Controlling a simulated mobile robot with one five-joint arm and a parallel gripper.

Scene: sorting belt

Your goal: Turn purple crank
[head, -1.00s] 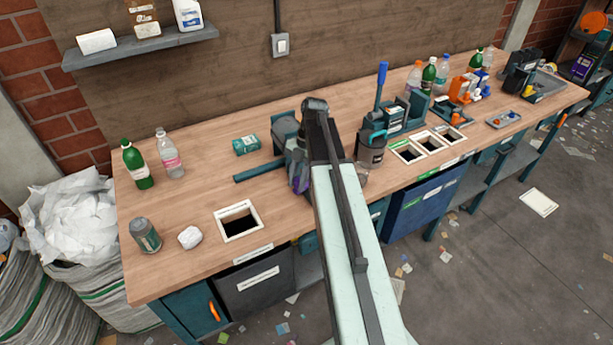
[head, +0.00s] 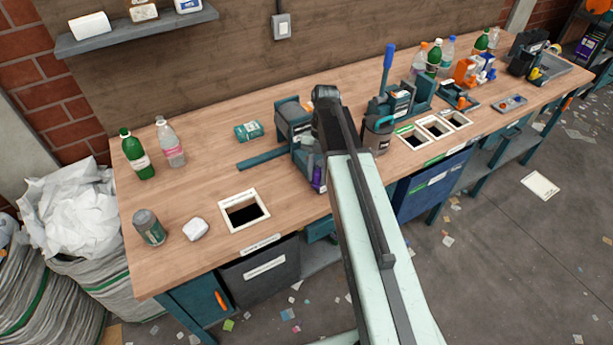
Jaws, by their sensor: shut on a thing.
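The purple crank (head: 318,180) shows as a small purple piece at the front of a teal and grey machine (head: 292,118) on the bench. My own arm covers much of it and part of the machine. My gripper (head: 313,165) is at the purple crank, partly hidden behind my arm, and is shut on it. The fingertips cannot be made out clearly.
A teal bar (head: 262,161) extends left from the machine over the wooden bench (head: 200,180). A framed square opening (head: 244,210) lies in front. A lidded grey jar (head: 378,135) and a blue-handled press (head: 390,90) stand to the right. A green box (head: 249,131) lies behind.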

